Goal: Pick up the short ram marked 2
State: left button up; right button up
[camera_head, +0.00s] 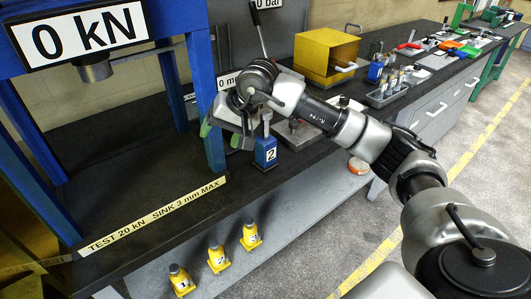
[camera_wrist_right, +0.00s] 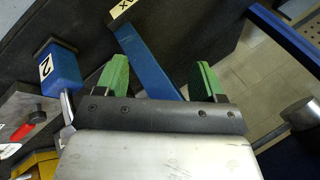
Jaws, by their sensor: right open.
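A short blue ram marked 2 (camera_head: 265,152) stands upright on the dark bench top, just right of the press's front post. In the right wrist view the ram (camera_wrist_right: 62,72) lies to the left, outside the fingers. My right gripper (camera_head: 221,135) is open and empty, above and left of the ram, close to the post. Its green fingertips (camera_wrist_right: 162,70) show apart in the wrist view, with the blue post (camera_wrist_right: 146,62) behind the gap. My wrist partly covers the area behind the ram. My left gripper is not in view.
The blue press frame (camera_head: 198,75) stands at left, with a yellow label strip (camera_head: 150,217) at its foot. Yellow numbered bodies (camera_head: 217,258) stand on the lower shelf. A yellow box (camera_head: 327,57) and a tray of small parts (camera_head: 388,90) sit farther along the bench.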

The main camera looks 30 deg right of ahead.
aim_at(267, 118)
jog(key=d+r+h, duration=0.4)
jog(key=d+h, duration=0.2)
jog(key=d, duration=0.7)
jog(key=shift+n+g, duration=0.3)
jog(key=shift+g, duration=0.1)
jog(key=p+x, duration=0.1)
jog(key=x, duration=0.3)
jog(key=shift+w+d+f, duration=0.1)
jog(key=shift+w+f, duration=0.05)
jog(key=p+x, duration=0.2)
jog(key=x, duration=0.2)
jog(key=shift+w+f, duration=0.1)
jog(key=shift+f, duration=0.25)
jog(key=shift+w+d+f, duration=0.15)
jog(key=shift+f, duration=0.3)
jog(key=shift+r, duration=0.1)
grip_shut()
jog(key=shift+r, duration=0.1)
